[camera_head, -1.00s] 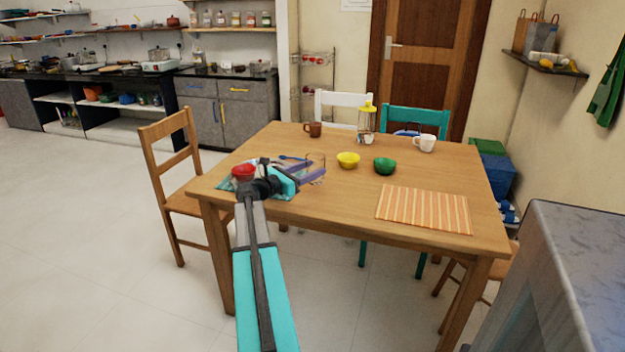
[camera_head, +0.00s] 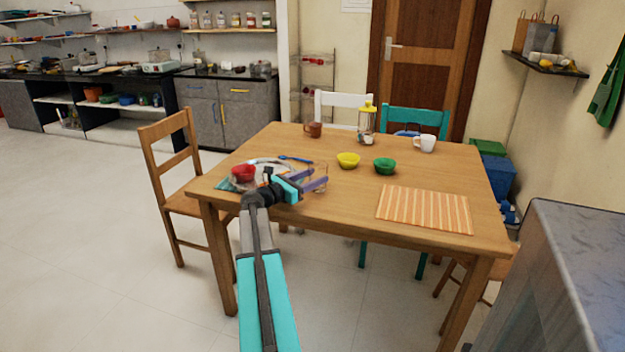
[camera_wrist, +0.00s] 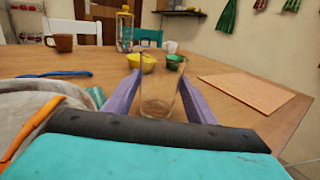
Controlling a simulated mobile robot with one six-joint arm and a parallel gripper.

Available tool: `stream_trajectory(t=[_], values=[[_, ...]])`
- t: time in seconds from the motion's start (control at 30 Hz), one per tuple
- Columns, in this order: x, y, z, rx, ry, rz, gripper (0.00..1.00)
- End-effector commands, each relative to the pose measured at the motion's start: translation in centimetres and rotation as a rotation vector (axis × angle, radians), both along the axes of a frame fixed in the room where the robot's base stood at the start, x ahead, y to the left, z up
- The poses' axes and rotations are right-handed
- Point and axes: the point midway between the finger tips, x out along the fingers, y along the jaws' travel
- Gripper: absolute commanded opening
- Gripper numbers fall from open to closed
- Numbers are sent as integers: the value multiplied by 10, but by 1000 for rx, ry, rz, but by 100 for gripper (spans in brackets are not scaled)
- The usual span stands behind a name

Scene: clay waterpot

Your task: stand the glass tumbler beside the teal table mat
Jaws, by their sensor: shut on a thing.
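The clear glass tumbler (camera_head: 320,172) is between the purple fingers of my gripper (camera_head: 315,180), which is shut on it. It is upright in the wrist view (camera_wrist: 159,92), with its base low between the fingers. I cannot tell whether the base touches the wood. The teal table mat (camera_head: 226,184) lies at the table's left end, mostly covered by a plate and partly hidden by my arm. The tumbler is to the right of the mat, apart from it in the head view. A teal strip of the mat (camera_wrist: 97,95) shows in the wrist view.
A pale plate (camera_head: 262,163) and a red bowl (camera_head: 243,173) are on the mat, with a blue utensil (camera_head: 296,159) behind. Yellow (camera_head: 348,160) and green (camera_head: 385,166) bowls stand beyond the tumbler. An orange striped mat (camera_head: 424,209) lies right, with bare wood between.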

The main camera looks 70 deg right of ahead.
Motion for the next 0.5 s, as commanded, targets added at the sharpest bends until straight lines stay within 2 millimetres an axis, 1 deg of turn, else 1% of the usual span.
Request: stream_trajectory(t=[0.27, 0.3, 0.4, 0.5], values=[[0, 0, -2, -1, 0, 0, 23], [0, 0, -3, 0, 0, 0, 55], [0, 0, -3, 0, -1, -1, 69], [0, 0, -2, 0, -1, -1, 69]])
